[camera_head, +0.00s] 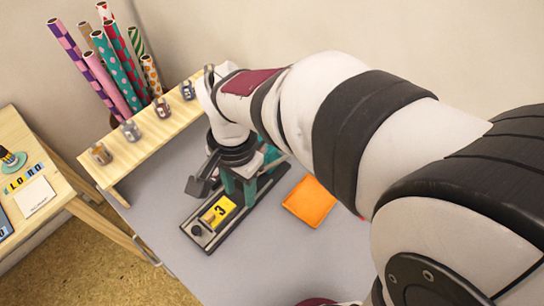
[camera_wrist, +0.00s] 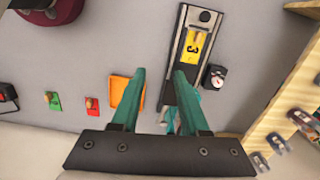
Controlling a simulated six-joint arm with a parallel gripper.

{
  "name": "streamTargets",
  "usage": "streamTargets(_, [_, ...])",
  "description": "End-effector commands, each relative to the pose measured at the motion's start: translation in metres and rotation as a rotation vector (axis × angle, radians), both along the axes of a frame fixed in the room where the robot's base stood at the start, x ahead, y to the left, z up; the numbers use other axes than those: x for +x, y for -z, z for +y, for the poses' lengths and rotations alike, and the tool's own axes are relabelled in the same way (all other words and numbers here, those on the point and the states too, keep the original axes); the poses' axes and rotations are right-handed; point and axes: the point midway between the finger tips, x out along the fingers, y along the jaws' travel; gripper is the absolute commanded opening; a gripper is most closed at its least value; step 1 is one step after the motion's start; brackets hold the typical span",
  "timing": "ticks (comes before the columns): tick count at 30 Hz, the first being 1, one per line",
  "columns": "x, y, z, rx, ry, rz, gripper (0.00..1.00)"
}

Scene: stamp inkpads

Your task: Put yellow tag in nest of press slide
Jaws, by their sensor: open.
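The yellow tag (camera_wrist: 193,45), marked with a black 3 and bearing a small brown knob, lies in the dark press slide (camera_wrist: 168,75). In the head view the tag (camera_head: 220,208) also lies within the slide (camera_head: 207,246), near its front end. My gripper (camera_wrist: 159,73) has two teal fingers spread apart with nothing held between them. In the head view my gripper (camera_head: 239,192) is above the rear part of the slide, behind the tag. The rear of the slide is partly hidden by the fingers and wrist.
An orange tray (camera_head: 312,201) lies right of the slide. A green tag (camera_wrist: 53,103) and a red tag (camera_wrist: 92,105) lie on the grey table. A small black device (camera_wrist: 215,77) stands beside the slide. A wooden shelf (camera_head: 142,142) holds several small stamps.

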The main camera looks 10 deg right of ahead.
Motion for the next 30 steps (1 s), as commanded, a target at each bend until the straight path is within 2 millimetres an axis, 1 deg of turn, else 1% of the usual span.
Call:
streamTargets(1, [-0.022,-0.014,-0.032,0.023,-0.016,-0.003,0.45])
streamTargets(2, [-0.038,-0.020,-0.048,0.038,-0.041,-0.002,0.45])
streamTargets(3, [-0.060,-0.024,-0.065,0.059,-0.073,-0.003,0.45])
streamTargets(6, [-0.104,-0.026,-0.087,0.101,-0.146,-0.014,0.45])
streamTargets(9, [-0.127,-0.022,-0.093,0.124,-0.192,-0.024,0.45])
streamTargets(12, [-0.132,-0.021,-0.094,0.130,-0.207,-0.025,0.45])
streamTargets(30, [-0.131,-0.022,-0.094,0.128,-0.209,-0.026,0.45])
